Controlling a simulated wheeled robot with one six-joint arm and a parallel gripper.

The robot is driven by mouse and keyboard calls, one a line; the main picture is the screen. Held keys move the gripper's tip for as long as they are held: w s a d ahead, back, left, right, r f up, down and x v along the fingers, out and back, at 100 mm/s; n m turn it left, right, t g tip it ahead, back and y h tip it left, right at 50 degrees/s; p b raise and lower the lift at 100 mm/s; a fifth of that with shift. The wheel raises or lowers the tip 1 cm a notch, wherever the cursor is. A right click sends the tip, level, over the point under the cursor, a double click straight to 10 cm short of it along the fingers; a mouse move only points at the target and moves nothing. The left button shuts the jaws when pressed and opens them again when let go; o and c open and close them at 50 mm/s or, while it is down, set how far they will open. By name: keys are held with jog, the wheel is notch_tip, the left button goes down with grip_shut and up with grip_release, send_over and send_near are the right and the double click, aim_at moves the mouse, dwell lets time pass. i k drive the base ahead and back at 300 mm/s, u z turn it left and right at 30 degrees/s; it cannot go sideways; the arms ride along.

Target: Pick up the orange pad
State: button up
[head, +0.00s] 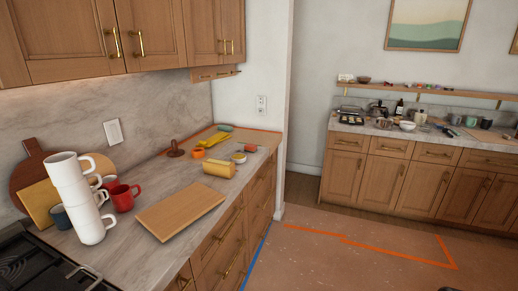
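No thing is plainly an orange pad at this size. A small flat reddish-orange piece (250,148) lies near the front edge of the far part of the left counter and may be the pad. A brighter orange ring-like thing (198,153) lies farther left, in front of yellow gloves or cloth (216,140). Both are small, and their exact shape is hard to tell. My gripper is not in view.
The left counter (160,187) holds stacked white mugs (75,190), red mugs (122,197), a wooden board (180,212), a yellow roll (219,169), a small white dish (239,158) and a teal piece (225,128). Orange tape (400,258) marks the open floor.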

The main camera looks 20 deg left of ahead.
aim_at(249, 148)
jog(key=z, duration=0.1)
jog(key=i, duration=1.75)
jog(key=u, duration=0.5)
jog(key=i, duration=1.25)
jog(key=u, duration=1.6)
jog(key=i, duration=0.9)
jog(key=u, duration=0.85)
